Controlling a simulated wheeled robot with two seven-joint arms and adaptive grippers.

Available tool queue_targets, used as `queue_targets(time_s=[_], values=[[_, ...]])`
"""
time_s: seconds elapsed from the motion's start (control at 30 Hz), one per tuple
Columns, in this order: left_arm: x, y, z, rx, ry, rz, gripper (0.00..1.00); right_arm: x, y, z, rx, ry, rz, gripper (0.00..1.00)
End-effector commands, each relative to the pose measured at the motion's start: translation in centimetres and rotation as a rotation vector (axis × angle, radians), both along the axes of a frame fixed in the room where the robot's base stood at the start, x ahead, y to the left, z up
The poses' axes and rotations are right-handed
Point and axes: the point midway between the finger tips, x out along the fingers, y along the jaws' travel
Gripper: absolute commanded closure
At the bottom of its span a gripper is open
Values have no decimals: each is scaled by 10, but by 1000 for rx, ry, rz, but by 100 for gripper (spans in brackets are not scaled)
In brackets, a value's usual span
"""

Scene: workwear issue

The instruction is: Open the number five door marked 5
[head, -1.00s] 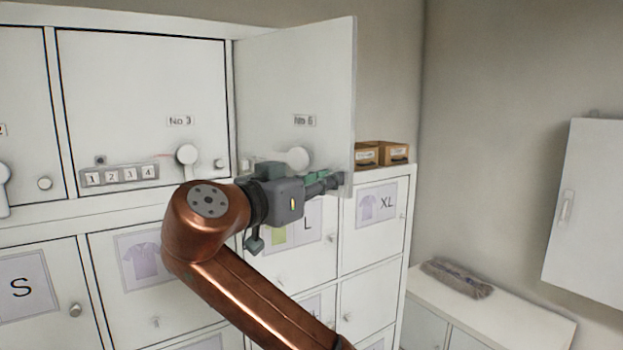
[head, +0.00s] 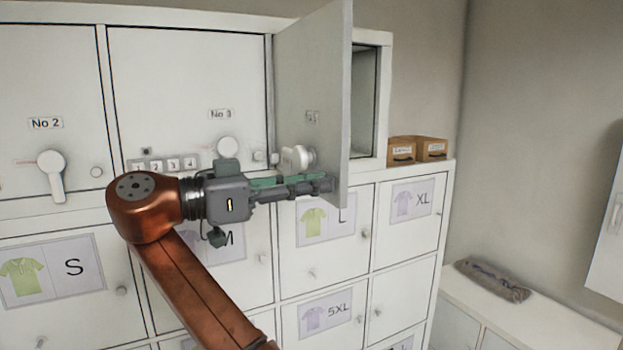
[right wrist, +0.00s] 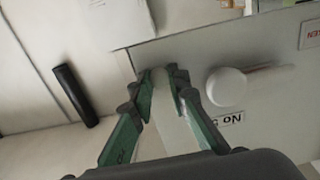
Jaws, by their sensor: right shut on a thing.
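The door (head: 312,80) with the blurred number plate (head: 312,117) stands swung out from the upper cabinet, hinged at its left. The plate's digit looks like a 5 or 6. The door's round white turn handle (head: 297,158) shows on its face; it also shows in the right wrist view (right wrist: 226,87). My right gripper (head: 325,184) is at the door's lower part near its free edge. Its fingers (right wrist: 163,80) are shut on a small pale knob, mostly hidden between them. Part of the compartment (head: 368,100) shows behind the door. My left gripper is out of view.
Doors No 2 (head: 45,123) and No 3 (head: 190,75) are closed on the left. A number lock (head: 165,164) sits below No 3. Lower lockers have shirt signs. Brown boxes (head: 417,150) stand to the right. A folded garment (head: 492,280) lies on the low bench.

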Motion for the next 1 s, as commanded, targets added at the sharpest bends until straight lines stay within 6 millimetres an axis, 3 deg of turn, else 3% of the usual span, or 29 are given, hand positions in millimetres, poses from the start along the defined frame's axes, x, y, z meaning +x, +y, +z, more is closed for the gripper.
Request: queue_targets(time_s=[0.5,0.53,0.7,0.77,1.0], values=[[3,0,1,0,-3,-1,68,-2,1,3,-8,-9,-9,100],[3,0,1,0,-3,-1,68,-2,1,3,-8,-8,-9,83],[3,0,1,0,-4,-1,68,-2,0,1,-6,-6,-11,71],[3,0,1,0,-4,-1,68,-2,0,1,-6,-4,-11,67],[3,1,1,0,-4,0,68,-2,0,0,-4,-2,-12,67]])
